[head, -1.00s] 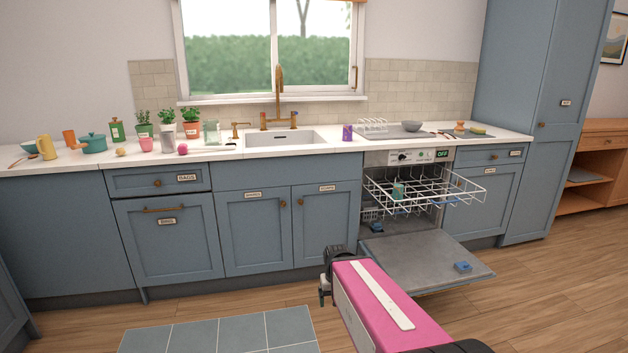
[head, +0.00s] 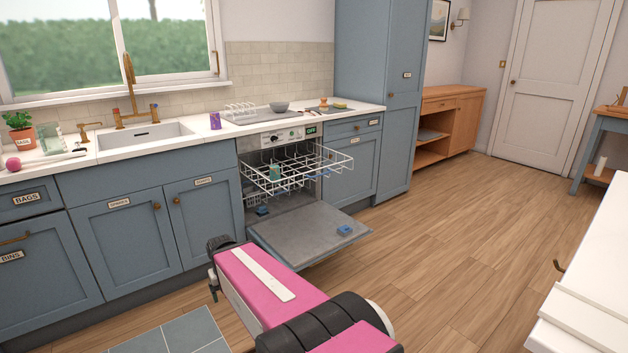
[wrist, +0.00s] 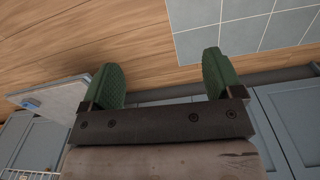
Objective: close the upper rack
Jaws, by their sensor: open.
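The upper rack (head: 318,166) is a white wire rack, pulled out of the dishwasher over its lowered door (head: 312,236). A green cup (head: 275,173) stands in the rack. My gripper (head: 213,284) shows in the head view at the end of my pink arm, in front of the cupboards and left of the lowered door, apart from the rack. In the wrist view my gripper (wrist: 163,80) has two green fingers spread wide with nothing between them. The wrist view shows the door (wrist: 50,98) at the left and a bit of white wire rack (wrist: 18,173) at the lower left.
A blue item (head: 345,230) lies on the lowered door. The counter (head: 205,135) runs above the dishwasher, with a purple cup (head: 215,121) and a grey bowl (head: 279,107). A white worktop (head: 590,290) stands at the right. The wooden floor (head: 440,250) between is clear.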

